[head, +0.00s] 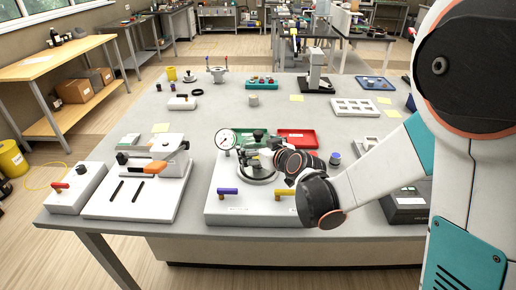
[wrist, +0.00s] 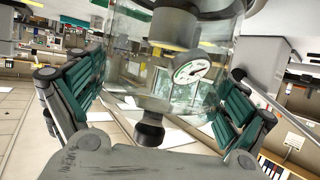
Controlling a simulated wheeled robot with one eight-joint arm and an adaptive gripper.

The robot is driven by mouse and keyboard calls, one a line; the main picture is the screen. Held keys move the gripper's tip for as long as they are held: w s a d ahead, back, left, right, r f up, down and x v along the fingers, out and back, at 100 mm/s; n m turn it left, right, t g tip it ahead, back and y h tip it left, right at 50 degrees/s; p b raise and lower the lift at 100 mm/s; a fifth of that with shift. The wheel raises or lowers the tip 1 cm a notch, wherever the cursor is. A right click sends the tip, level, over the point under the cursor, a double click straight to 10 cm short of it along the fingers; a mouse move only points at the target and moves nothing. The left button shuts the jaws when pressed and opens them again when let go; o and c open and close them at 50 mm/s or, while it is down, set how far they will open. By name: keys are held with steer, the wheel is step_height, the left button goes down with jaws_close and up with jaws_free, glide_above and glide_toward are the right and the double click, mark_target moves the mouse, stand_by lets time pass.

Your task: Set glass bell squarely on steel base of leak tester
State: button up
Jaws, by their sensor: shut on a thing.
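The leak tester (head: 222,203) is a white box at the front middle of the bench. Its steel base (head: 258,180) shows as a round metal ring on top. My gripper (head: 256,157) is low over this ring, coming in from the right. In the wrist view my gripper (wrist: 155,100) has green pads on both sides of the clear glass bell (wrist: 125,50) and is shut on it. The bell is hard to make out in the head view. Whether its rim touches the steel base or is square to it, I cannot tell.
A pressure gauge (head: 225,139) stands at the tester's back left. Purple (head: 228,191) and yellow (head: 284,192) valve handles are at its front. A white-and-orange device (head: 150,168) stands left. The bench farther back has clear room.

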steer(key=shift+f+b, duration=0.4)
steer(key=shift+f, duration=0.1)
steer(key=o, duration=1)
steer(key=shift+o, duration=0.2)
steer(key=shift+s+d+r, duration=0.1)
steer(key=v, duration=1.1)
steer(key=shift+s+r, duration=0.2)
steer(key=shift+s, duration=0.1)
steer(key=shift+d, duration=0.15)
steer(key=s+d+m+g+h, duration=0.2)
steer(key=s+d+h, duration=0.1)
steer(key=s+d, duration=0.4)
steer(key=s+d+r+m+g+h, duration=0.1)
steer(key=s+d+m+g+h, duration=0.2)
steer(key=s+d, duration=0.4)
steer(key=s, duration=0.7)
steer(key=shift+s+r+m, duration=0.15)
steer(key=shift+r+m, duration=0.1)
steer(key=shift+m, duration=0.05)
